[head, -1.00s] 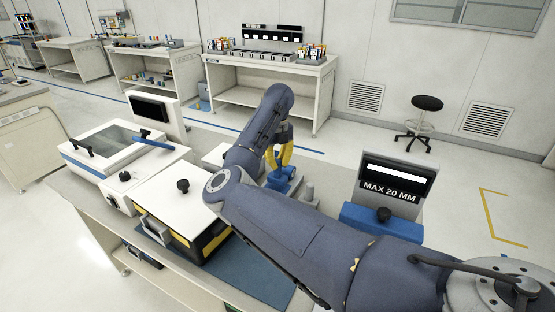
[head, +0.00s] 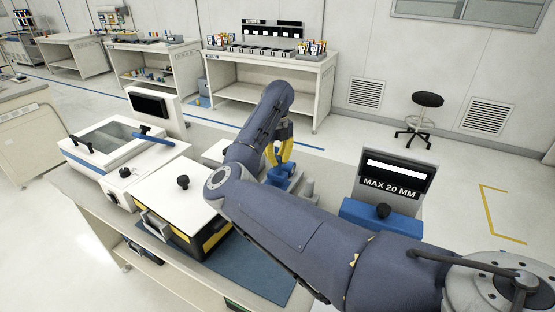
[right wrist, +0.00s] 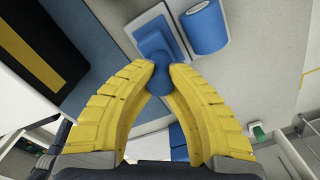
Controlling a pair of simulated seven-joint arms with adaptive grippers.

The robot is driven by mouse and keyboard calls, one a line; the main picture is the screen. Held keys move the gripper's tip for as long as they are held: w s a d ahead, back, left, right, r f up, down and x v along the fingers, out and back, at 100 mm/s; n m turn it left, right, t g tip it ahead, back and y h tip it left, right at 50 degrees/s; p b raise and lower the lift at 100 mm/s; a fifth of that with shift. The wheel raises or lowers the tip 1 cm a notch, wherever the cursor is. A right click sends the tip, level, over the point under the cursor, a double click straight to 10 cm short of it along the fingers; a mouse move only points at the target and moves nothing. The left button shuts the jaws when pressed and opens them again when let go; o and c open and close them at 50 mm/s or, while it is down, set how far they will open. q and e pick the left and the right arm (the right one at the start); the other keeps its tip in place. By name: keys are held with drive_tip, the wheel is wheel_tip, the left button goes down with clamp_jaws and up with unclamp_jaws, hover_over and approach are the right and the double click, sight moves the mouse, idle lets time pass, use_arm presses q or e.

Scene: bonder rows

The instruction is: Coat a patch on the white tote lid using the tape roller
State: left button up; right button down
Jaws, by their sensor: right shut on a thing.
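The white tote lid (head: 160,190), with a black knob, lies flat on top of a black and yellow tote (head: 212,240) in the head view. My right gripper (head: 279,155) is to the right of the lid, pointing down. In the right wrist view its yellow fingers (right wrist: 161,66) are shut on a blue rounded handle (right wrist: 160,82), which looks like part of the tape roller. A blue block (right wrist: 152,42) shows just beyond the fingertips. A blue roll (right wrist: 203,27) lies beside it; I cannot tell whether they are joined. My left gripper is not in view.
A blue stand with a "MAX 20 MM" sign (head: 388,188) is to the right of my right arm. A white machine with a glass cover (head: 115,148) is at the left. A blue mat (head: 255,270) lies at the bench's front, with bare space on it.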

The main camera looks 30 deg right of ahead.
drive_tip(key=shift+f, duration=0.55)
idle(1.4)
drive_tip(key=shift+r, duration=3.55)
